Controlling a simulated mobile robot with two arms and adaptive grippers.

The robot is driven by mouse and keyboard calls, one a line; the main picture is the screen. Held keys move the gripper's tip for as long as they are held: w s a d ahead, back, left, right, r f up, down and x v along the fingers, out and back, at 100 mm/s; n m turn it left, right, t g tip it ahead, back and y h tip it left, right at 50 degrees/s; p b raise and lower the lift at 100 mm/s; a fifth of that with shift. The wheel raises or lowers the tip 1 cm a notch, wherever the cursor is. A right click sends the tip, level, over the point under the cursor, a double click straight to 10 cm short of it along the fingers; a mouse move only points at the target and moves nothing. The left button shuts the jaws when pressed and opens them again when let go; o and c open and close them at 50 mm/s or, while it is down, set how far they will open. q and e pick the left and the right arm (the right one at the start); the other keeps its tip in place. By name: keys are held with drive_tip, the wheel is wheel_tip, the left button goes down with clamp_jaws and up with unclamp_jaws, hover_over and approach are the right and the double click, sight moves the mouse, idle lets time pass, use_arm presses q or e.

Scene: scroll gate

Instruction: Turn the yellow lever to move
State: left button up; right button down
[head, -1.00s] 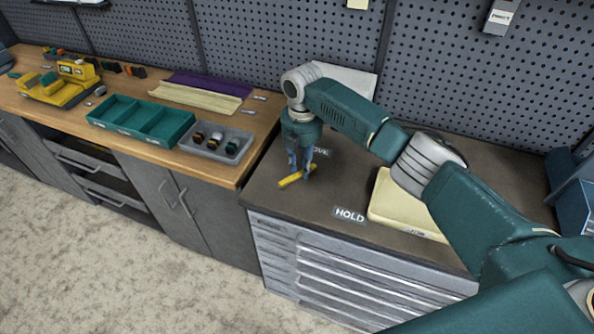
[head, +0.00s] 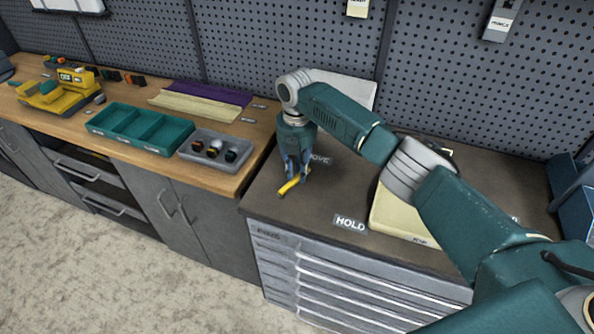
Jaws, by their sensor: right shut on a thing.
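The yellow lever (head: 289,187) sits on the dark top of the drawer cabinet (head: 262,196), near its left end. My right gripper (head: 293,177) reaches down over it from above and is shut on it. The fingers and wrist hide part of the lever and whatever it is mounted on. A "MOVE" label (head: 321,159) lies behind and to the right of the gripper, partly hidden. A "HOLD" label (head: 350,223) lies near the front edge. My left gripper is not in view.
A cream box or panel (head: 390,214) stands on the cabinet, right of the HOLD label, partly behind my arm. The wooden bench (head: 228,181) at left holds a green tray (head: 140,128), a grey tray (head: 215,146) and a yellow machine (head: 62,92). A pegboard rises behind.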

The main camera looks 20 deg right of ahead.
drive_tip(key=c, duration=1.5)
unclamp_jaws()
drive_tip(key=shift+w+r, duration=0.1)
drive_tip(key=shift+c, duration=0.2)
wheel_tip(320, 180, up, 12)
